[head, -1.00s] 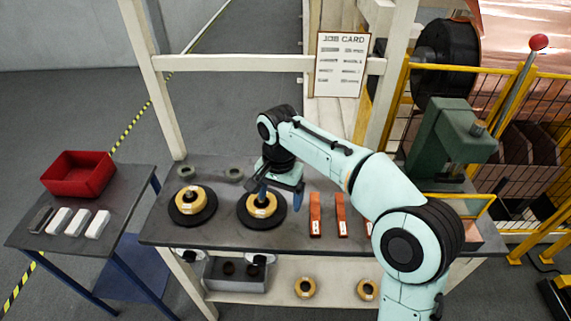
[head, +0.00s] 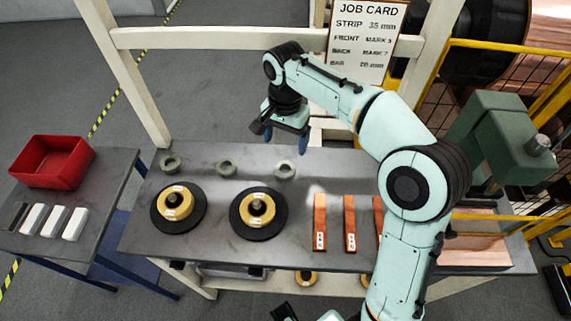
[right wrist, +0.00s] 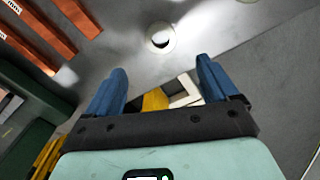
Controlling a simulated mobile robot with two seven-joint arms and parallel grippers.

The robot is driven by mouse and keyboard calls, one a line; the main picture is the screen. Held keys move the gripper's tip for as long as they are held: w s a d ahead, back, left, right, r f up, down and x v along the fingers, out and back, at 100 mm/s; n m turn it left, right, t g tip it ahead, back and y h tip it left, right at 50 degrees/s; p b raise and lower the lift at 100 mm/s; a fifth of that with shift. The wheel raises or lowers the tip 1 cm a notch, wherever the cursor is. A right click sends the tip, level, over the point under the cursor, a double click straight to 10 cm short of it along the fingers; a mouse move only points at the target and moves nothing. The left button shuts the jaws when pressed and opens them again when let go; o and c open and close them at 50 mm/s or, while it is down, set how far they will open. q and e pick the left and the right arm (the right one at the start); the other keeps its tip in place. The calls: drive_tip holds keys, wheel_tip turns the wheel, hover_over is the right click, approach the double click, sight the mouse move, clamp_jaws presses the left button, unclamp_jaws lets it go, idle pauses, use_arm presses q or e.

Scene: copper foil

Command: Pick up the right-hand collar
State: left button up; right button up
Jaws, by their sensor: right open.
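Three grey ring collars stand in a row at the back of the dark bench: a left one (head: 170,163), a middle one (head: 226,167) and the right-hand collar (head: 276,171). My right gripper (head: 285,140) has blue fingers and is held in the air just behind the right-hand collar in the head view. In the right wrist view its two fingers (right wrist: 160,85) are spread apart with nothing between them. A pale round collar (right wrist: 149,39), seemingly the right-hand one, lies beyond the fingertips there, apart from them. My left gripper is not seen.
Two black discs with yellow rolls, left (head: 177,207) and right (head: 258,214), sit in front of the collars. Copper-coloured bars (head: 320,215) lie to the right. A green press (head: 505,140) stands at the bench's right end. A white frame post (head: 125,75) rises behind the bench.

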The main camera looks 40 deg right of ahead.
approach(285, 172)
drive_tip(key=shift+s+a+f+b, duration=0.15)
drive_tip(key=shift+s+b, duration=0.15)
drive_tip(key=shift+b, duration=0.15)
drive_tip(key=f, duration=0.6)
drive_tip(key=shift+w+f+b, duration=0.2)
drive_tip(key=shift+w+b, duration=0.05)
drive_tip(key=shift+b, duration=0.15)
drive_tip(key=c, duration=1.3)
